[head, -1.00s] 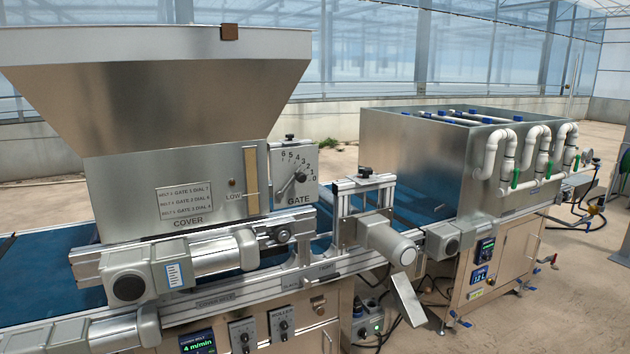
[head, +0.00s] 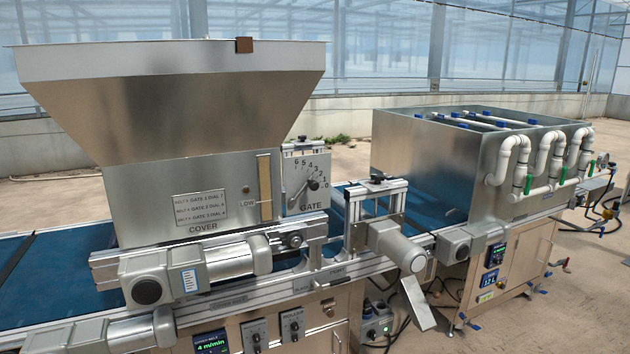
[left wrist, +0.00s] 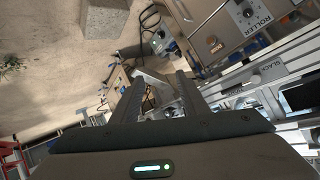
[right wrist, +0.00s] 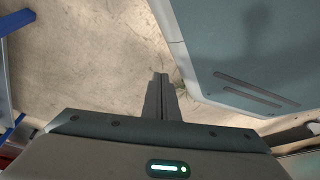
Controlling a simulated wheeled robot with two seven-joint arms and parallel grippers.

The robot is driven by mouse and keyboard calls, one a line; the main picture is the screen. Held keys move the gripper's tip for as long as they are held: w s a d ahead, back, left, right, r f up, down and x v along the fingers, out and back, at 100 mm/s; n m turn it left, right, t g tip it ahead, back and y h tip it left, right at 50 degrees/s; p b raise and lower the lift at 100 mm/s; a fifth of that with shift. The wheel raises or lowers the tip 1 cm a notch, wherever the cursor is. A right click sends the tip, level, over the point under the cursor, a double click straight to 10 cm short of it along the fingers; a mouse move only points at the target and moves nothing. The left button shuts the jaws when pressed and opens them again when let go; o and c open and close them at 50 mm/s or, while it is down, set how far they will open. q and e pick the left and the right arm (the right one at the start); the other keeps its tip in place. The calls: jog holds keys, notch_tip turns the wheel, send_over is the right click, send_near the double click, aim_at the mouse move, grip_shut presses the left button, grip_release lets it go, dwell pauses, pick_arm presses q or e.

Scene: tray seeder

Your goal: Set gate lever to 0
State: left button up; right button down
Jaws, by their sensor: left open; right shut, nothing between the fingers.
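The gate dial plate (head: 306,168) is on the right side of the seed hopper's cover, marked 6 down to 0 and labelled GATE below. The gate lever (head: 303,195) slants up to the right, its dark knob (head: 314,185) towards the low-number end, around 2 or 1; the exact mark is too small to read. My left gripper (left wrist: 160,88) is open and empty in the left wrist view, with the machine's side beyond it. My right gripper (right wrist: 161,80) is shut and empty over bare floor. Neither gripper shows in the head view.
A brush unit with a grey motor (head: 398,245) stands right of the dial. The flared hopper (head: 180,100) overhangs the cover. ROLLER and other knobs (head: 290,328) sit on the front panel below. A metal tank (head: 440,160) with white pipes stands further right.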

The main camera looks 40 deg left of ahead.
pick_arm(q)
jog(key=w+a+r+n+y+p, duration=0.1)
jog(key=w+a+r+n+y, duration=0.15)
jog(key=r, duration=0.65)
jog(key=w+a+r+n+y, duration=0.1)
jog(key=w+a+r+y, duration=0.2)
jog(key=r, duration=0.6)
jog(key=s+a+r+n+g+y, duration=0.1)
jog(key=a+r+n, duration=0.2)
jog(key=r, duration=0.7)
jog(key=s+a+r+n+g+y+p, duration=0.1)
jog(key=a+r+n+g+y, duration=0.1)
jog(key=r, duration=0.8)
jog(key=s+a+r+n+g+y+p, duration=0.1)
jog(key=a+r+n, duration=0.3)
jog(key=r, duration=0.6)
jog(key=shift+a+n+y, duration=0.3)
jog(key=shift+n+y, duration=0.35)
jog(key=shift+y, duration=0.1)
pick_arm(e)
jog(key=s+d+g, duration=0.1)
jog(key=s+d, duration=0.1)
jog(key=s, duration=0.6)
jog(key=shift+s+d+f, duration=0.15)
jog(key=shift+s+f, duration=0.05)
jog(key=shift+s, duration=0.05)
pick_arm(q)
jog(key=shift+r+p, duration=0.1)
jog(key=shift+p, duration=0.2)
